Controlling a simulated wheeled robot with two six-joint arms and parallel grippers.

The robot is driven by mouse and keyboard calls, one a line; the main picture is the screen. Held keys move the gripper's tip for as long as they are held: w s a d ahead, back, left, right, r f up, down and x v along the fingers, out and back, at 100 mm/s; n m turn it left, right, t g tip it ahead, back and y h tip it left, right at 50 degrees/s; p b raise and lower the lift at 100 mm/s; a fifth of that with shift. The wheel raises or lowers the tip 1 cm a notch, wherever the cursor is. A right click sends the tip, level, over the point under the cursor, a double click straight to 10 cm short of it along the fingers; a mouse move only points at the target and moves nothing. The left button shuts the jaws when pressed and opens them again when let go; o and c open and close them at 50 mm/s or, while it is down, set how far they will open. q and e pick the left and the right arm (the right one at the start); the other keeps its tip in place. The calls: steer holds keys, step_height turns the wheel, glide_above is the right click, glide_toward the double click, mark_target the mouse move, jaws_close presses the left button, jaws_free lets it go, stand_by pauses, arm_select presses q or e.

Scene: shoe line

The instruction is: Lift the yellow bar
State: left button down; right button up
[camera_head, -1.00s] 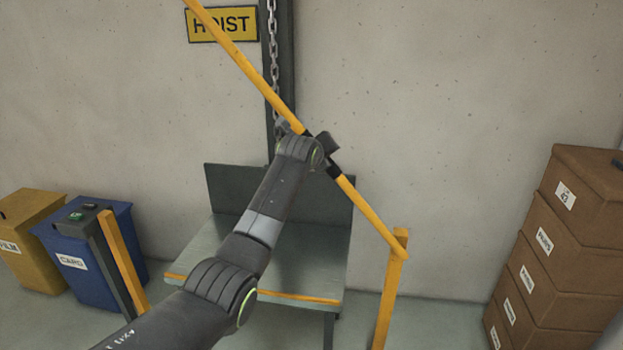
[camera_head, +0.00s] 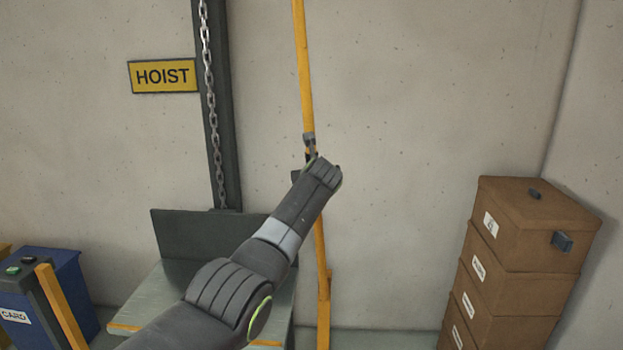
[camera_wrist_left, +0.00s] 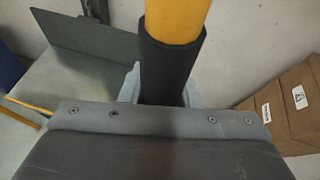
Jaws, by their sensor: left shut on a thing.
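The yellow bar (camera_head: 304,70) stands nearly upright, leaning slightly left at its top, which runs out of the head view. Its lower end meets a yellow post (camera_head: 324,312). My left gripper (camera_head: 310,150) is shut on the bar partway up, at its black grip sleeve. The wrist view shows the sleeve (camera_wrist_left: 170,70) between the jaws, with the yellow bar (camera_wrist_left: 175,18) above it. My forearm hides part of the bar. My right gripper is not in view.
A grey platform (camera_head: 150,295) with a dark backboard (camera_head: 185,235) stands behind my arm, under a hoist chain (camera_head: 210,110). Stacked brown boxes (camera_head: 500,265) stand at right. A blue bin (camera_head: 62,285) and a short yellow post (camera_head: 62,305) are at left.

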arm_select(q)
steer(key=shift+d, duration=0.2)
steer(key=c, duration=1.1)
jaws_free()
steer(key=shift+f, duration=0.1)
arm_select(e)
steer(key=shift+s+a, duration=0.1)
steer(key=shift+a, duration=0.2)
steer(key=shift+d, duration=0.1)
arm_select(q)
steer(key=shift+s, duration=0.1)
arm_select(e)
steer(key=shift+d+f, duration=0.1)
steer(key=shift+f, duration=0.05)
